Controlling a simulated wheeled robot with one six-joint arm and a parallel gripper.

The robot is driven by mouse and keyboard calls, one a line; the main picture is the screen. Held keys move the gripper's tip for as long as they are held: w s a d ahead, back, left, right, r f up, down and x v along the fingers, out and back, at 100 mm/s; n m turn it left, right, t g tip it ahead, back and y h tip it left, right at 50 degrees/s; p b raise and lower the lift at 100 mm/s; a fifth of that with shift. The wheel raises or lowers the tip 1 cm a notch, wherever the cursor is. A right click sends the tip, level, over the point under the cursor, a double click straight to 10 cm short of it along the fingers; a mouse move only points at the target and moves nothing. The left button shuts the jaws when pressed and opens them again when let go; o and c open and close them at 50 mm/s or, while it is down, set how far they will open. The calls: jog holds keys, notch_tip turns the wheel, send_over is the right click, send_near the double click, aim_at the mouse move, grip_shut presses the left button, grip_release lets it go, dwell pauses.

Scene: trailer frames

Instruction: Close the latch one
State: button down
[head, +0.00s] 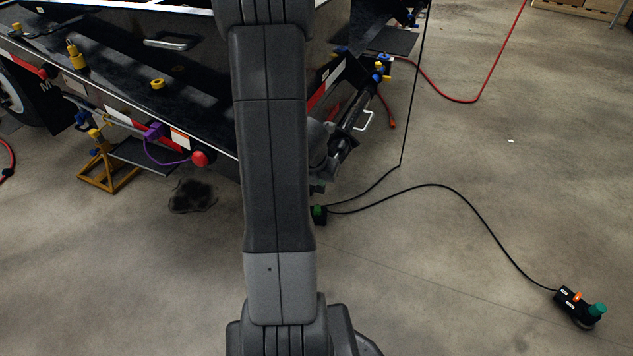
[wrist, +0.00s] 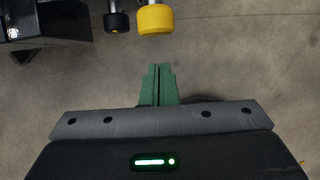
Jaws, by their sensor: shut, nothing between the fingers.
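My gripper (wrist: 158,72) shows in the wrist view with its green fingers together and nothing between them. It points toward a yellow cylindrical knob (wrist: 155,20) at the top edge, with a gap of floor visible between. A smaller black knob (wrist: 117,21) is just left of the yellow one. Both are cut off by the frame, so what they are fixed to is hidden. In the head view my arm hides the gripper and part of the trailer frame (head: 190,95). I cannot tell which fitting is latch one, or whether it is open or closed.
The trailer side carries a red knob (head: 200,159), a purple handle (head: 154,131) and several yellow fittings. A yellow stand (head: 105,170) is at left. A black cable (head: 480,215) runs to a control box (head: 580,307) with a green knob. Floor at right is mostly clear.

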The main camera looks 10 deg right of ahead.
jog(key=shift+w+d+r+p, duration=0.1)
jog(key=shift+w+d+p, duration=0.1)
jog(key=shift+w+d, duration=0.25)
jog(key=shift+w+d+p, duration=0.2)
jog(key=shift+w+d, duration=0.05)
jog(key=shift+w, duration=0.3)
jog(key=w+p, duration=0.1)
jog(key=w+d+p, duration=0.2)
jog(key=shift+r, duration=0.25)
jog(key=shift+w+d+p, duration=0.15)
jog(key=shift+w+p, duration=0.1)
jog(key=shift+p, duration=0.1)
jog(key=shift+f, duration=0.25)
